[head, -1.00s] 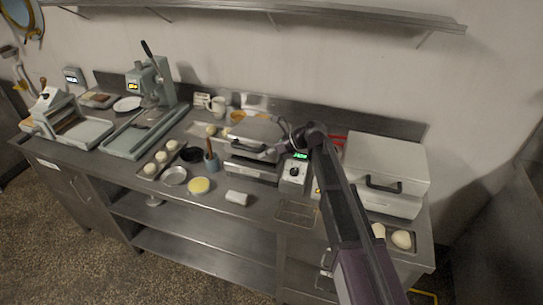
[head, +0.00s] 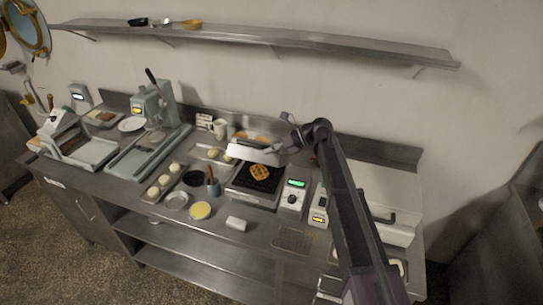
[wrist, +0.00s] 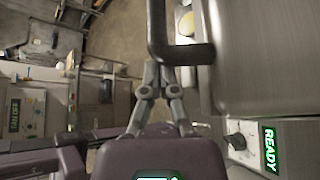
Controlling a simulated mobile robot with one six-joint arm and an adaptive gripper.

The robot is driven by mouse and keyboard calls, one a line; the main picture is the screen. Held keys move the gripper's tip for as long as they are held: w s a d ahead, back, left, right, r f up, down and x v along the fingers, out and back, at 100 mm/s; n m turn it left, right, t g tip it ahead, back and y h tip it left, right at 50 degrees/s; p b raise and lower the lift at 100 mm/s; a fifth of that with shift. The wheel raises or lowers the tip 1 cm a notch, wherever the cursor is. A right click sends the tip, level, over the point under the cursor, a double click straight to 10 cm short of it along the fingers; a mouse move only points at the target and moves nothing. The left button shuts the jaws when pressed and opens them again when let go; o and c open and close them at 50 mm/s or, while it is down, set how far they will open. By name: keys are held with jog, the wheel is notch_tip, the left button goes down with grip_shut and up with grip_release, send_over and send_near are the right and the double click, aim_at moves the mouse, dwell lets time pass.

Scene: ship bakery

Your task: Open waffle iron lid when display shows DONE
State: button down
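The waffle iron stands open on the counter in the head view. Its lid (head: 252,153) is raised and tilted back, and a golden waffle (head: 260,172) lies on the dark lower plate (head: 248,186). My gripper (head: 279,149) is at the raised lid's front edge. In the wrist view its fingers (wrist: 168,74) reach the black lid handle (wrist: 188,53). The tips are partly hidden at the handle, so their grip on it is unclear. The control box's green display (wrist: 269,148) reads READY in the wrist view; it also shows in the head view (head: 296,184).
A second appliance (head: 396,228) stands right of the control box, partly behind my arm. A cup with utensils (head: 212,187), a yellow-filled dish (head: 200,211) and a tray of dough balls (head: 160,186) lie left. A shelf (head: 270,38) runs above.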

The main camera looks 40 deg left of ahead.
jog(key=w+a+r+p, duration=0.2)
jog(key=w, duration=0.5)
jog(key=w+a+r+p, duration=0.2)
jog(key=w+a+r, duration=0.1)
jog(key=w, duration=0.4)
jog(key=w+a+r+p, duration=0.2)
jog(key=w+a+p, duration=0.1)
jog(key=w, duration=0.5)
jog(key=shift+a+r, duration=0.15)
jog(key=shift+r, duration=0.15)
jog(key=shift+w, duration=0.1)
dwell(0.3)
jog(key=w+d, duration=0.4)
jog(key=d, duration=0.4)
jog(key=shift+w+f+b, duration=0.35)
